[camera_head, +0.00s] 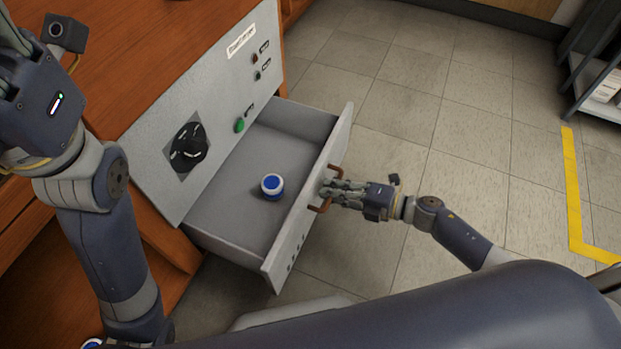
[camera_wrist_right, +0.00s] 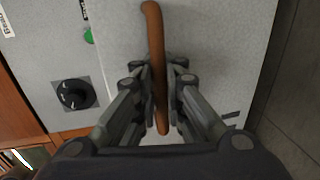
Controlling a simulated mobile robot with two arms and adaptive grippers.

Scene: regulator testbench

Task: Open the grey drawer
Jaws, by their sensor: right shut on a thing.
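The grey drawer (camera_head: 240,228) stands pulled out from the wooden bench in the head view, its inside showing. A blue and white round object (camera_head: 272,185) sits on the drawer's floor. A brown handle (camera_head: 322,206) is on the drawer's front; it also shows in the right wrist view (camera_wrist_right: 153,40). My right gripper (camera_head: 330,188) is at the drawer front, shut on the handle, with a finger on each side of it in the wrist view (camera_wrist_right: 160,85). My left arm is at the left of the head view; the left fingertips are out of frame.
The grey panel (camera_head: 215,85) above the drawer has a black dial (camera_head: 186,148) and a green button (camera_head: 240,125). Tiled floor (camera_head: 400,130) lies clear in front of the drawer. A metal shelf (camera_head: 590,75) stands at the far right, near a yellow floor line (camera_head: 572,200).

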